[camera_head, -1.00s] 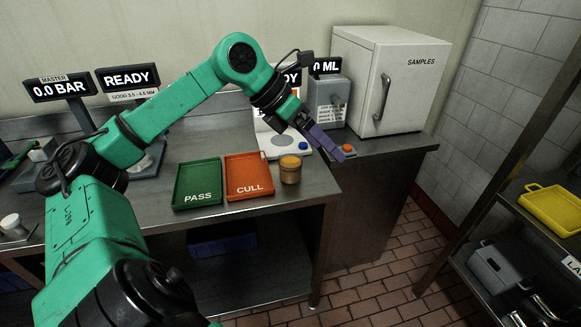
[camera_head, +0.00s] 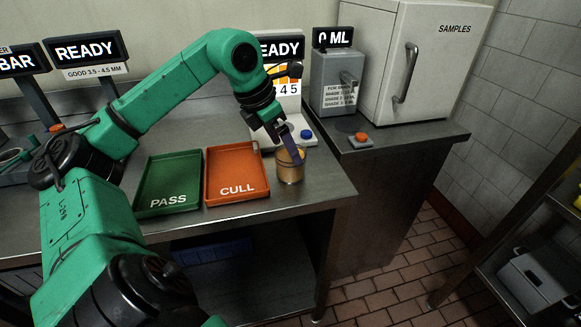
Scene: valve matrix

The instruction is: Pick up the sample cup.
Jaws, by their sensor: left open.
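A small amber-brown cup (camera_head: 290,173), the likely sample cup, stands upright on the steel bench right of the CULL tray. Its top is partly hidden by my gripper. My left gripper (camera_head: 291,150) has purple fingers and is open. It reaches down from above, with the fingers overlapping the cup's upper part in the picture. I cannot tell whether they touch it or are around it. My right gripper is not in view.
The orange CULL tray (camera_head: 237,192) and green PASS tray (camera_head: 165,203) lie left of the cup. A white device with a blue button (camera_head: 307,134) is close behind it. A grey dispenser (camera_head: 336,86) and white SAMPLES cabinet (camera_head: 437,112) stand at right. The bench's front edge is near.

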